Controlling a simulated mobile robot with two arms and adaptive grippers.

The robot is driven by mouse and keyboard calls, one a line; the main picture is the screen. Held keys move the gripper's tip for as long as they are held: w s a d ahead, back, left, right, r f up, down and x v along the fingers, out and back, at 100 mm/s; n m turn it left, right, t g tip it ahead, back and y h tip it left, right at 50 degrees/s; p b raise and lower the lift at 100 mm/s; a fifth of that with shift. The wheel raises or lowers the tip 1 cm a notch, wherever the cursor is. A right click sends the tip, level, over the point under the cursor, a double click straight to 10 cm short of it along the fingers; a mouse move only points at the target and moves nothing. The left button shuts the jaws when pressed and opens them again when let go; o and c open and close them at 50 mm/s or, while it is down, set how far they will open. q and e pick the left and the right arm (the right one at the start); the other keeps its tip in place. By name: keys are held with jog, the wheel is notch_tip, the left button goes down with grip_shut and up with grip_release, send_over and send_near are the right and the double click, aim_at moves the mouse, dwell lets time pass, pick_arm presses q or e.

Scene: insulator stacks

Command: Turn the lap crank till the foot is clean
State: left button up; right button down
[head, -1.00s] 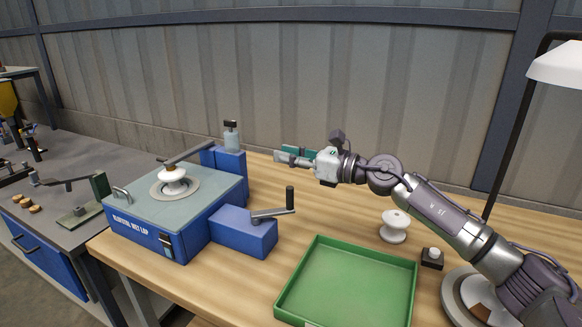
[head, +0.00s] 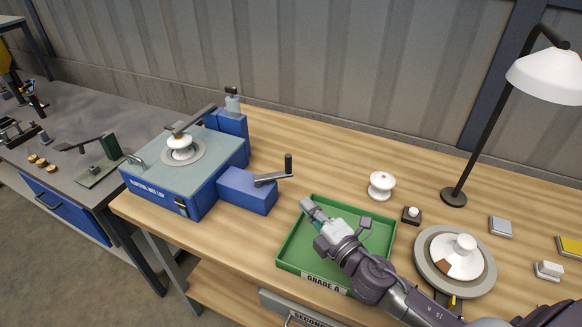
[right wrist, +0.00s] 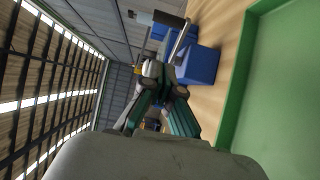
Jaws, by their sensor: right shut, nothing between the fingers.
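The blue wet lap (head: 160,188) stands at the left of the wooden bench. A white insulator (head: 180,143) sits on its round plate under a dark arm; I cannot tell from here how clean its foot is. The lap crank (head: 272,178) is on the blue side box (head: 245,192), its arm pointing right and its dark handle (head: 288,164) upright. My right gripper (head: 310,209) is shut and empty over the green tray, to the right of the crank and apart from it. In the right wrist view the gripper (right wrist: 158,78) shows with the blue box beyond.
The green tray (head: 288,251), labelled Grade A, lies below my right arm. A white insulator (head: 381,184) and a small dark block (head: 411,215) stand right of it. A round plate (head: 432,277) and a lamp (head: 455,197) are further right. Bench between crank and tray is clear.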

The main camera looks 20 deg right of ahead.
jog(key=w+p, duration=0.3)
jog(key=w, duration=0.9)
jog(key=shift+w+d, duration=0.2)
jog(key=shift+w, duration=0.05)
jog(key=shift+n+y, duration=0.3)
